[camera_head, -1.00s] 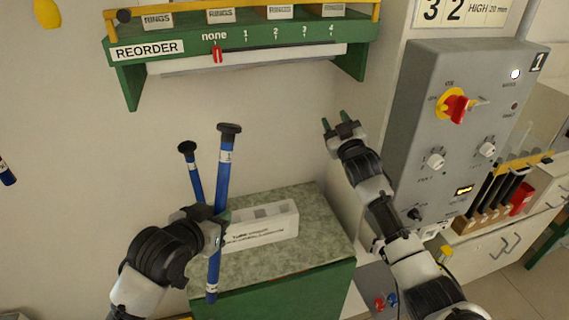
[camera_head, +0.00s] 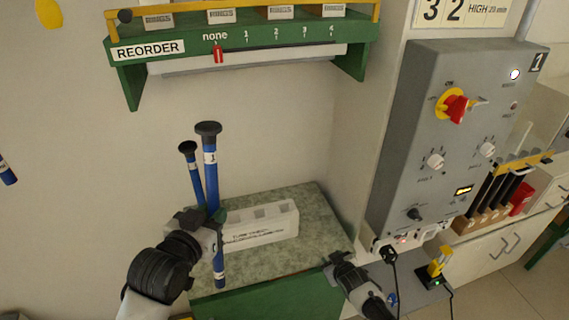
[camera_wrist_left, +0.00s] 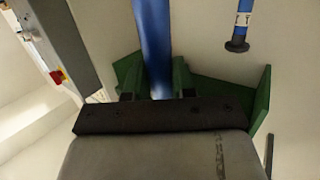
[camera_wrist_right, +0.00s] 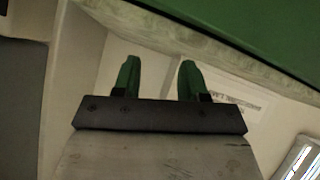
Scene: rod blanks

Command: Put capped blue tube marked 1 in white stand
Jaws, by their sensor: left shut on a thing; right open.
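My left gripper (camera_head: 217,218) is shut on a blue tube (camera_head: 211,182) with a black cap and a white label that appears to read 1.
A second black-capped blue tube (camera_head: 194,172) stands behind the held one, its lower end hidden. The speckled bench top (camera_head: 310,215) is clear right of the stand. A green REORDER shelf (camera_head: 250,45) hangs above. A grey control box (camera_head: 450,130) stands at right.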

